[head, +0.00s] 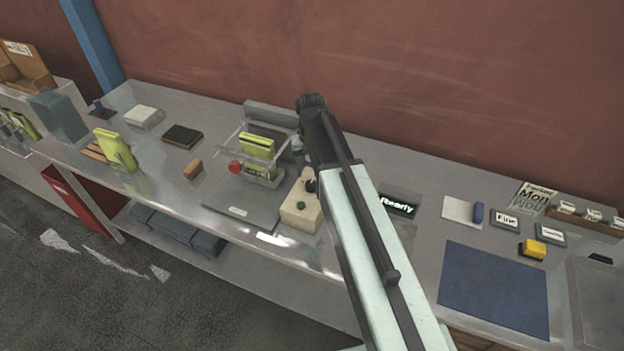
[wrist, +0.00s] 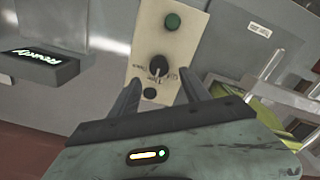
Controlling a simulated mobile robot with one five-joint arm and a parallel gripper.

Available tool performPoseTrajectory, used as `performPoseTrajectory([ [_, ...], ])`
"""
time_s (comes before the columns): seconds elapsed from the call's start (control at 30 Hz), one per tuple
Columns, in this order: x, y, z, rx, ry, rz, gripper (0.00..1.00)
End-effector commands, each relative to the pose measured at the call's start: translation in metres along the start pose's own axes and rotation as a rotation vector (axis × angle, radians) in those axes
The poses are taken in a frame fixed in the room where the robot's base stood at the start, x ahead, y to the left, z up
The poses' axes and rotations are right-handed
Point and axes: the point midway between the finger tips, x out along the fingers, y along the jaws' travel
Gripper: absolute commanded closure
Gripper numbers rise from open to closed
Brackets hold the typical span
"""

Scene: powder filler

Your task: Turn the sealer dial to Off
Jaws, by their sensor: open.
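The sealer dial (wrist: 158,67) is a black knob on a cream control box (wrist: 150,30), with small lettering around it that is too small to read. Its narrow pointer end faces down in the wrist view, toward my gripper. A green button (wrist: 172,21) sits above it and a dark round part (wrist: 150,93) below it. My gripper (wrist: 160,86) is open and empty, its two dark fingers on either side of the box's near end, short of the dial. In the head view the dial (head: 311,186) shows beside my arm, which hides most of the gripper.
The sealer (head: 262,172) with its clear cover and a red knob (head: 235,167) stands left of the box. A "Ready" display (head: 397,205) lies to the right. A blue mat (head: 493,290) and small labelled signs (head: 504,220) are farther right.

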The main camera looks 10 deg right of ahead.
Motion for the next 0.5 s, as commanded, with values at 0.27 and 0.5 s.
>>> performPoseTrajectory([
  [0.27, 0.056, 0.004, 0.0, 0.005, 0.0, 0.0, 0.45],
  [0.5, 0.069, 0.004, 0.0, 0.006, 0.0, 0.0, 0.45],
])
